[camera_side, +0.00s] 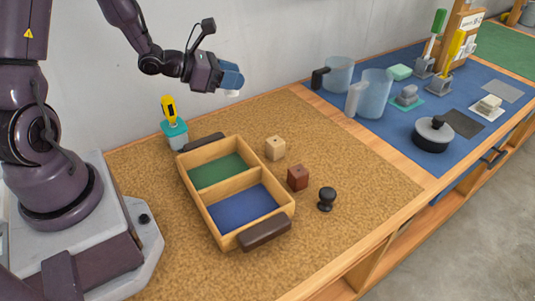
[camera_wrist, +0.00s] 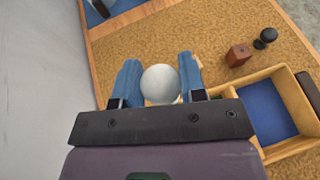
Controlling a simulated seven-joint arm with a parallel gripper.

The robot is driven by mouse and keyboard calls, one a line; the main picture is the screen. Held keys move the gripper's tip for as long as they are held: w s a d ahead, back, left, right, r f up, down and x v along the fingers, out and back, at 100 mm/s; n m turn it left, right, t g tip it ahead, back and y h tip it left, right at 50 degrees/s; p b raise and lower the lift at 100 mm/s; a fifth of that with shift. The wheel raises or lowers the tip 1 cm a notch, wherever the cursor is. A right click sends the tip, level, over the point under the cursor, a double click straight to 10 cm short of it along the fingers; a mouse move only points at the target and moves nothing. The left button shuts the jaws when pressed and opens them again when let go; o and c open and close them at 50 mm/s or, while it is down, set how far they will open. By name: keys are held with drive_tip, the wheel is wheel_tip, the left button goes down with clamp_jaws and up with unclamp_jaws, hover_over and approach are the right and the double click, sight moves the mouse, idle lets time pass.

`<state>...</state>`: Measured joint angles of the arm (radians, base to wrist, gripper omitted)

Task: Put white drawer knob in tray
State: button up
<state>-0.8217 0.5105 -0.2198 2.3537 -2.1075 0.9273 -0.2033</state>
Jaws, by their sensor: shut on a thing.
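The white drawer knob (camera_wrist: 160,84) is round and sits between the two blue fingers of my gripper (camera_wrist: 158,74) in the wrist view. In the side view, my gripper (camera_side: 231,78) is high above the back of the cork mat, and a small part of the white knob (camera_side: 232,93) shows below the fingertips. The wooden tray (camera_side: 261,179) has a green-lined and a blue-lined compartment and dark end handles. It stands below my gripper and nearer the camera. It also shows in the wrist view (camera_wrist: 288,146), at the lower right, partly hidden by my gripper. Both visible compartment floors are bare.
A tan cube (camera_side: 275,148), a red-brown cube (camera_side: 297,177) and a black knob (camera_side: 327,198) stand right of the tray. A teal holder (camera_side: 175,134) with a yellow-handled tool stands behind it. Jugs (camera_side: 375,94) and a lidded pot (camera_side: 432,135) are on the blue mat.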

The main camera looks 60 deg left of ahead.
drive_tip(key=w+d+r, duration=0.3)
drive_tip(key=d+r, duration=0.8)
drive_tip(key=r, duration=0.1)
drive_tip(key=shift+n, duration=0.3)
drive_tip(key=s+a+f, duration=0.1)
drive_tip(key=a+f, duration=0.2)
drive_tip(key=f, duration=0.1)
drive_tip(key=a+f, duration=0.3)
drive_tip(key=a, duration=0.1)
drive_tip(key=s+a+f, duration=0.1)
drive_tip(key=a+f, duration=0.3)
drive_tip(key=shift+s+a+f, duration=0.1)
drive_tip(key=shift+s+f, duration=0.25)
drive_tip(key=s+d+f+m+g+h, duration=0.2)
drive_tip(key=s+f+m+g+h, duration=0.2)
drive_tip(key=s+m+h, duration=0.2)
drive_tip(key=shift+s+d+f+m+h, duration=0.3)
drive_tip(key=shift+s+f+m+h, duration=0.1)
drive_tip(key=shift+s+m, duration=0.25)
